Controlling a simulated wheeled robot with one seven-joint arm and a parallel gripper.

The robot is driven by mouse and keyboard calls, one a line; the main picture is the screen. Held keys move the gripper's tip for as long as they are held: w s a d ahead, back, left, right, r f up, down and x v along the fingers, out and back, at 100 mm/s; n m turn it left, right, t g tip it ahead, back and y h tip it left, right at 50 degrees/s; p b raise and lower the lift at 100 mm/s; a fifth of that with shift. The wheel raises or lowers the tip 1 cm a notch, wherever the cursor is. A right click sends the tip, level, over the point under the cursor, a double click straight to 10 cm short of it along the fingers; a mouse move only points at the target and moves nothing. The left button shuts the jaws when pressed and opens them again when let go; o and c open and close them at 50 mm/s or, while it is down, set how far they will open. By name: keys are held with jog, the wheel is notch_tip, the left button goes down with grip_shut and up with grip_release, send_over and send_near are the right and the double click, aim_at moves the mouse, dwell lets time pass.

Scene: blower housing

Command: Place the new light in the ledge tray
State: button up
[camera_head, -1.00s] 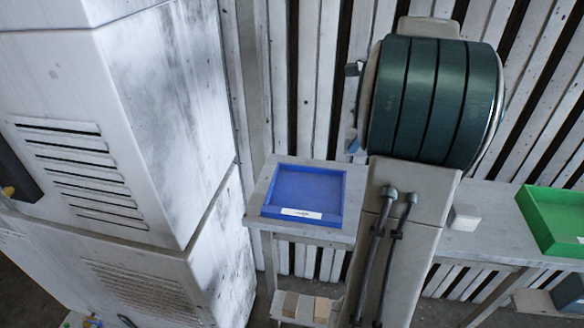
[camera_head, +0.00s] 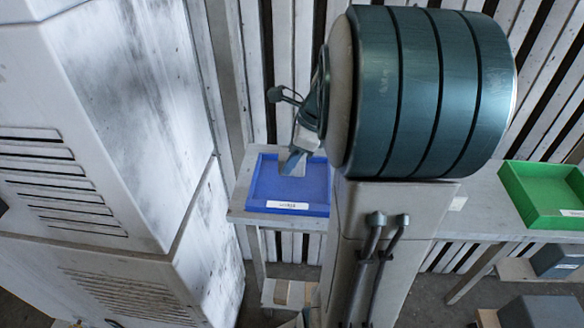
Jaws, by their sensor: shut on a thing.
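The blue tray (camera_head: 258,198) with a white label on its front wall stands on the grey ledge left of my arm. My gripper (camera_head: 294,162) is over the back right part of this tray, pointing down. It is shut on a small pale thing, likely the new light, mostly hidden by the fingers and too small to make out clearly. I cannot tell whether it touches the tray floor. The visible tray floor is otherwise bare.
A green tray (camera_head: 545,215) stands on the ledge at the right. A large white louvred housing (camera_head: 110,130) fills the left side. Grey boxes (camera_head: 560,262) sit low at the right. My arm hides the middle of the ledge.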

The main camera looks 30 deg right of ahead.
jog(key=shift+f, duration=2)
jog(key=shift+f, duration=0.2)
jog(key=o, duration=1)
jog(key=shift+r, duration=0.15)
jog(key=v, duration=1.1)
jog(key=s+a+f+n+h, duration=0.1)
jog(key=s+a+n, duration=0.2)
jog(key=a+n, duration=0.2)
jog(key=s+a+f+n+h, duration=0.1)
jog(key=a+n, duration=0.4)
jog(key=n, duration=0.6)
jog(key=s+a+f+n+h, duration=0.1)
jog(key=s+a+f+n, duration=0.2)
jog(key=s+a+n, duration=0.2)
jog(key=shift+s+f+n+t+h+p, duration=0.15)
jog(key=shift+s+n, duration=0.15)
jog(key=shift+n, duration=0.65)
jog(key=shift+s+n+t+h+p, duration=0.15)
jog(key=shift+s+n, duration=0.2)
jog(key=shift+n, duration=0.6)
